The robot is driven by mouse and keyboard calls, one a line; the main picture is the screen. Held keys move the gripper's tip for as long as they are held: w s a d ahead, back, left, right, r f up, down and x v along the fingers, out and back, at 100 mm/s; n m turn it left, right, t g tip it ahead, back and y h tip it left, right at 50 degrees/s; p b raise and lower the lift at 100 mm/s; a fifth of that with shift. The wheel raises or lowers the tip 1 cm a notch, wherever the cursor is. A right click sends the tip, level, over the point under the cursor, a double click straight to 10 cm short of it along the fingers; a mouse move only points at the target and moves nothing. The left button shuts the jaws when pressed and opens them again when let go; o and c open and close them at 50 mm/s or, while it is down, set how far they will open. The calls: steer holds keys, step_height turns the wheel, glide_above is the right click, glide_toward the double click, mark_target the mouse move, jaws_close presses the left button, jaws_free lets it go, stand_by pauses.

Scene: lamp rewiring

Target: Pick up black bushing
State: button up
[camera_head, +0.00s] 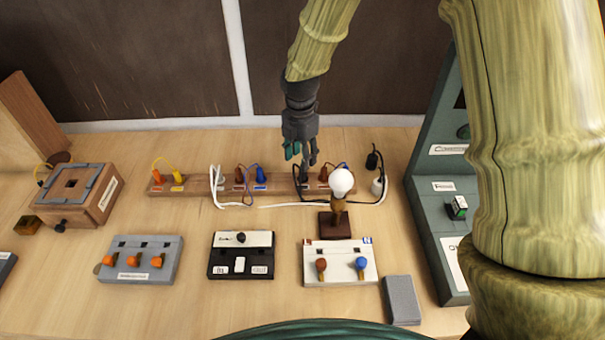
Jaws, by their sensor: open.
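My gripper (301,154) points down above the right part of a long wooden strip (200,186), with its fingers apart. A small dark piece (303,180) sits on the strip just below the fingers, with a black cord beside it; it may be the black bushing. The fingertips partly cover this area, and I cannot tell whether they touch it. Another black piece (371,160) stands on the table to the right, with a black cord. I cannot tell for sure which one is the bushing.
A lit bulb on a stand (341,184) is close to the right of my gripper. Brown and blue pieces (260,176) and white cords are near. In front are a white switch box (340,272), a black one (240,263) and a grey one (140,258). A green panel (432,200) stands at right.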

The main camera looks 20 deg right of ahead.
mark_target(303, 177)
steer(key=shift+s+d+f+p, duration=0.1)
steer(key=shift+s+f+p, duration=0.15)
steer(key=shift+f+p, duration=0.55)
steer(key=shift+s+d+f+p, duration=0.1)
steer(key=shift+f+p, duration=0.15)
steer(key=shift+f, duration=0.9)
steer(key=shift+s+f+p, duration=0.1)
steer(key=shift+f+p, duration=0.15)
steer(key=shift+f, duration=0.9)
steer(key=shift+c, duration=0.4)
jaws_close()
